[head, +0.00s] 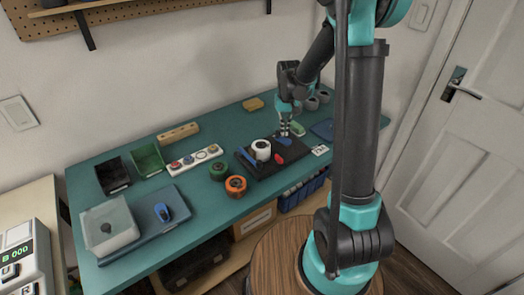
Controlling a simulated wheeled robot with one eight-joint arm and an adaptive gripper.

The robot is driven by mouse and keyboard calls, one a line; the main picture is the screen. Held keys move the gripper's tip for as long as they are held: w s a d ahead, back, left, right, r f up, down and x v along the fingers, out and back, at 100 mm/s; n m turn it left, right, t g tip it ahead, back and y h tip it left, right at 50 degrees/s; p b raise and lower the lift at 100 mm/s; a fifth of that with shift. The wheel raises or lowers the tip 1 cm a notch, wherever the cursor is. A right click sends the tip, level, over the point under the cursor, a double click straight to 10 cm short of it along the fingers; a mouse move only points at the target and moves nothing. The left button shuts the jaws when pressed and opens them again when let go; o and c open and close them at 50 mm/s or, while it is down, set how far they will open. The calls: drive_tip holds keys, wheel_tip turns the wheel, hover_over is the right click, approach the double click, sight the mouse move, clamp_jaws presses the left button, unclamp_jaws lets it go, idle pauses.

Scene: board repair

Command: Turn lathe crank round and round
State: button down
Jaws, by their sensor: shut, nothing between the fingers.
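My gripper (285,132) is at the end of my arm, pointing down over the right part of a dark mat (262,172) on the teal workbench (140,150). Its fingers are shut and look empty. I cannot make out a lathe or its crank in the head view; the small parts around the gripper are too small to tell, and my arm hides part of the bench. On the mat are a white roll (261,150), a small red piece (279,160) and a blue-handled tool (246,156), left of and in front of the gripper.
A white door (463,150) is at right.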

wheel_tip(320, 180, up, 6)
idle(0.6)
idle(0.5)
drive_tip(key=s+d+f+t, duration=0.1)
drive_tip(key=s+d, duration=0.2)
drive_tip(key=s, duration=0.5)
drive_tip(key=s+d+f+t, duration=0.1)
drive_tip(key=s+d+f, duration=0.1)
drive_tip(key=s, duration=0.6)
drive_tip(key=s+d+f+m+t, duration=0.1)
drive_tip(key=s+d, duration=0.3)
drive_tip(key=s, duration=0.4)
drive_tip(key=shift+s+f+t, duration=0.2)
drive_tip(key=shift+f+t, duration=0.2)
drive_tip(key=shift+t, duration=0.2)
drive_tip(key=shift+w, duration=0.1)
